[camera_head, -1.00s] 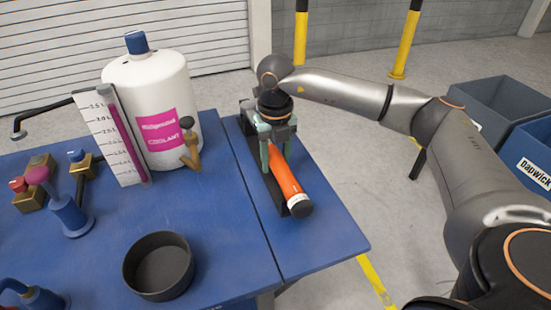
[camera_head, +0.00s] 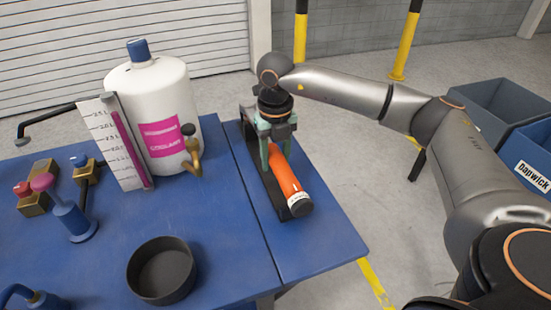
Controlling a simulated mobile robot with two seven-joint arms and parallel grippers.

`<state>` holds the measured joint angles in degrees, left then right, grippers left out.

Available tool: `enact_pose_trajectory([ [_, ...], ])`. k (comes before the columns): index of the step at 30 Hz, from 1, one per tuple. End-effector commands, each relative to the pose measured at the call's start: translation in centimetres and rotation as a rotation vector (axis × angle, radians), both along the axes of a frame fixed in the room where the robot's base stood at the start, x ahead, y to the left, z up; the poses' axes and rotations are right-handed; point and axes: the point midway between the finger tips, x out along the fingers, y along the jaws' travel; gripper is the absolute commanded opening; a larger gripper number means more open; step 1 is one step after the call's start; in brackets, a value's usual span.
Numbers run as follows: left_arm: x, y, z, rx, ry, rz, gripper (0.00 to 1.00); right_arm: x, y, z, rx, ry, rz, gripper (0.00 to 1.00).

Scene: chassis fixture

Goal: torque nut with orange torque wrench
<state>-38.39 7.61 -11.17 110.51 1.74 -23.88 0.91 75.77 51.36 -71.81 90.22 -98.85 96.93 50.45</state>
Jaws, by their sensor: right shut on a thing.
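The orange torque wrench (camera_head: 286,178) lies in a dark holder (camera_head: 262,178) on the right part of the blue table. Its black end with a white band points toward the front. My right gripper (camera_head: 275,155) comes down from above with its greenish fingers on either side of the wrench's orange body, shut on it. The far end of the wrench is hidden behind the gripper and wrist. I cannot make out a nut. My left gripper is out of view.
A white coolant tank (camera_head: 155,95) with a level scale (camera_head: 115,145) stands on the blue table (camera_head: 225,235). A black bowl (camera_head: 162,271) sits at the front. Brass valves with coloured knobs (camera_head: 70,215) are at left. Grey and blue bins (camera_head: 490,100) stand at right.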

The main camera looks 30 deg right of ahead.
Motion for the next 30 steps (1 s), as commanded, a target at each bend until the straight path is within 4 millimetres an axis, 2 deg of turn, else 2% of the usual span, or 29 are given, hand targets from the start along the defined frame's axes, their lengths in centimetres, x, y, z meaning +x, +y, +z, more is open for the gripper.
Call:
enact_pose_trajectory([
  [1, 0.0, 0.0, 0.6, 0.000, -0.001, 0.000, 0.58, 0.1, 0.1, 1.0, 0.002, -0.007, 0.001, 0.00],
  [18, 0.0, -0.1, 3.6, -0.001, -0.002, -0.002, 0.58, 0.1, 0.1, 4.9, 0.002, -0.007, 0.001, 0.00],
  [30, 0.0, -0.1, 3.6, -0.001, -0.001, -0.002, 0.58, 0.1, 0.0, 5.0, 0.002, -0.007, 0.000, 0.00],
])
